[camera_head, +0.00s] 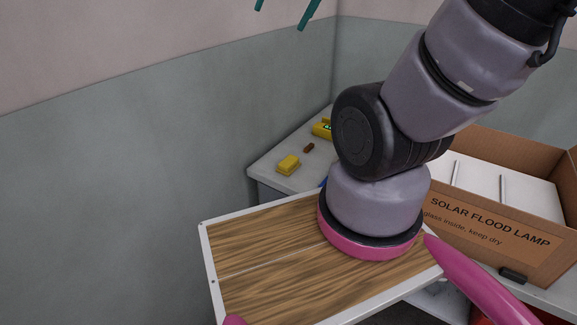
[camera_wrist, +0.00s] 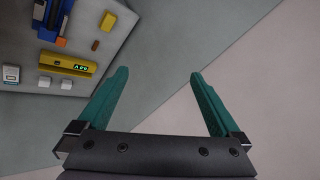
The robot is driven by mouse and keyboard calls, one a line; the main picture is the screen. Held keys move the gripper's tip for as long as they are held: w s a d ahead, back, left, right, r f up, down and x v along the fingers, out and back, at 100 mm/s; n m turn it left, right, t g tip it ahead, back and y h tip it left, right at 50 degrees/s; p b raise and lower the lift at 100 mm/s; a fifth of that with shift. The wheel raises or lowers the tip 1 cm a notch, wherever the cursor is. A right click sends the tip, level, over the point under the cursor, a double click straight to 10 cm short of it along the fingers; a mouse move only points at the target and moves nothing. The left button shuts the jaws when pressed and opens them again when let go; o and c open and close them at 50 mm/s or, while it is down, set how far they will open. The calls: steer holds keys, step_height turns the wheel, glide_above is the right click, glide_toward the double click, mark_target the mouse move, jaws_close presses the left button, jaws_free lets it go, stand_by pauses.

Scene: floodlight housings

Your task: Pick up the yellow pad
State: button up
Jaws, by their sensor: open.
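The yellow pad (camera_head: 288,164) lies on the grey worktop near its left corner in the head view. It looks like a small yellow block. In the head view only the finger ends (camera_head: 285,12) show at the top edge, high above the worktop and apart from the pad.
A yellow device with a green display (camera_wrist: 67,65) and a brown piece (camera_wrist: 95,45) lie near the pad. A blue tool (camera_wrist: 52,18) is also on the worktop. A cardboard lamp box (camera_head: 490,228) stands at right. Walls close in behind.

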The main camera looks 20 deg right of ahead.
steer(key=w+f+m+g, duration=0.2)
steer(key=w+f, duration=0.7)
steer(key=w, duration=0.1)
steer(key=m+g+h, duration=0.3)
steer(key=m+g, duration=0.1)
steer(key=m, duration=0.1)
glide_above(286, 162)
step_height(286, 162, down, 37)
steer(key=shift+f, duration=0.1)
steer(key=shift+n, duration=0.3)
steer(key=shift+f, duration=2.8)
steer(key=c, duration=1.4)
step_height(286, 162, up, 10)
